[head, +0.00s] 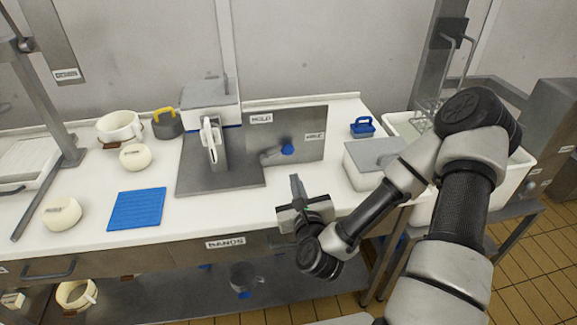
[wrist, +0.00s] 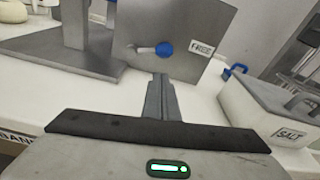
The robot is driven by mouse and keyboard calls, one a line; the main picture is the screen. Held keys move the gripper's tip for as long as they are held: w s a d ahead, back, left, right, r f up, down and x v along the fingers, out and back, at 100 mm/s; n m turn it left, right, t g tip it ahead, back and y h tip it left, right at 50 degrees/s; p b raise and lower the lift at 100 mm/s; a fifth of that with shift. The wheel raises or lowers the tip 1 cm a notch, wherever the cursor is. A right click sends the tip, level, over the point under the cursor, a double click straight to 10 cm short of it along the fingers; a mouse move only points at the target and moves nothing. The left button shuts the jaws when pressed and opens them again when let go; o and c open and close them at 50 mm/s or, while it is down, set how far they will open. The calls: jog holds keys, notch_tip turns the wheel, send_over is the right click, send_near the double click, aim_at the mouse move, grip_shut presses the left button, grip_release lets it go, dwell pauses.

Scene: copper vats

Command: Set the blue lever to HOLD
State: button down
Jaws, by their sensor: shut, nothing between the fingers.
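The blue lever is a short grey arm with a round blue knob (head: 288,150) on an upright grey metal panel (head: 310,116). The knob also shows in the wrist view (wrist: 165,48), with the arm reaching from its left end to the knob at right. The lever lies nearly level, knob pointing toward the right-hand label, which seems to read FREE (wrist: 202,48). The HOLD label (head: 261,118) is at the panel's upper left. My gripper (head: 295,180) is shut and empty, in front of and below the panel, apart from the knob. Its fingers (wrist: 159,80) show below the knob.
A grey press-like stand (head: 220,176) is left of the panel. A white SALT box (head: 365,175) with grey lid is at right, a blue-handled item (head: 362,127) behind it. A blue mat (head: 137,209) and pale round pots lie left. The counter before the panel is clear.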

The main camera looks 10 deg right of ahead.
aim_at(281, 153)
dwell(0.3)
jog(key=b, duration=0.1)
jog(key=w+b, duration=0.1)
jog(key=b, duration=0.1)
jog(key=shift+w+d+f, duration=0.1)
jog(key=shift+d+f, duration=0.05)
jog(key=shift+f, duration=0.2)
jog(key=w+b, duration=0.1)
jog(key=b, duration=0.4)
jog(key=shift+w+f, duration=0.15)
jog(key=shift+f, duration=0.05)
jog(key=w, duration=0.7)
jog(key=shift+w+f, duration=0.15)
jog(key=shift+w, duration=0.1)
jog(key=shift+w, duration=0.1)
jog(key=shift+r, duration=0.25)
jog(key=shift+n, duration=0.3)
